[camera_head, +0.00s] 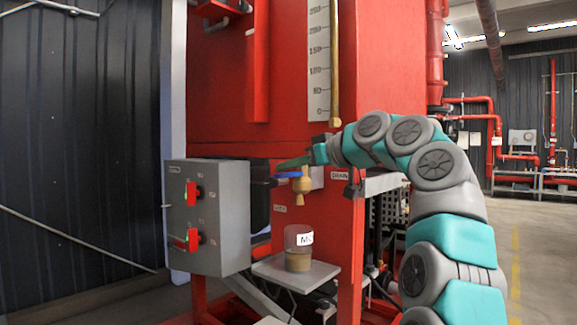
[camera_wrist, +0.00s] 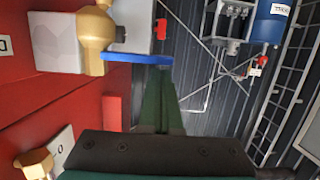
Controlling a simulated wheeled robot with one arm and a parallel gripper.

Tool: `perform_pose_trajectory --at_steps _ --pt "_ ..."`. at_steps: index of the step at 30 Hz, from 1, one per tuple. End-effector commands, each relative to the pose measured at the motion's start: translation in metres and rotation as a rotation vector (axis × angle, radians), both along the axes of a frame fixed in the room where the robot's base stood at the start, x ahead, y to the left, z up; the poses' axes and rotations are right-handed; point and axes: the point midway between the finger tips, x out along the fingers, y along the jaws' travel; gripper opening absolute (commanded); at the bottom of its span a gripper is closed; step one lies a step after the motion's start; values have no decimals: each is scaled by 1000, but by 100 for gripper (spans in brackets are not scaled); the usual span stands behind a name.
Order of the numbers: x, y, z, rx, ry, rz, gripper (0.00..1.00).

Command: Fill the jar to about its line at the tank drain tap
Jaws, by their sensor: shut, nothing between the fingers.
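The brass drain tap (camera_head: 302,186) sticks out of the red tank (camera_head: 290,80) beside a DRAIN label. Its blue lever (camera_head: 288,175) points left, across the tap; it also shows in the wrist view (camera_wrist: 135,58). A clear jar (camera_head: 298,238) with a white label stands upright under the spout on a small grey shelf (camera_head: 322,276). Brownish liquid fills about its lower half; I cannot make out its line or a stream. My gripper (camera_head: 281,165) is shut and empty, its green fingertips close by the lever. In the wrist view the fingertips (camera_wrist: 162,72) reach the lever's end; contact is unclear.
A grey control box (camera_head: 208,218) with two red switches stands left of the tap. A sight scale (camera_head: 319,60) and brass tube (camera_head: 334,60) run up the tank above. Open floor (camera_head: 535,250) lies to the right.

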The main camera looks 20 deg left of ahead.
Motion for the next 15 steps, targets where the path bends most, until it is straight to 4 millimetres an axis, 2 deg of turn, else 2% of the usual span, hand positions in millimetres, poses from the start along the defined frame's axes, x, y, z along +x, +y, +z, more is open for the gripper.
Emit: perform_pose_trajectory --at_steps 15 --pt "-2 0 -7 -35 -84 -2 0"
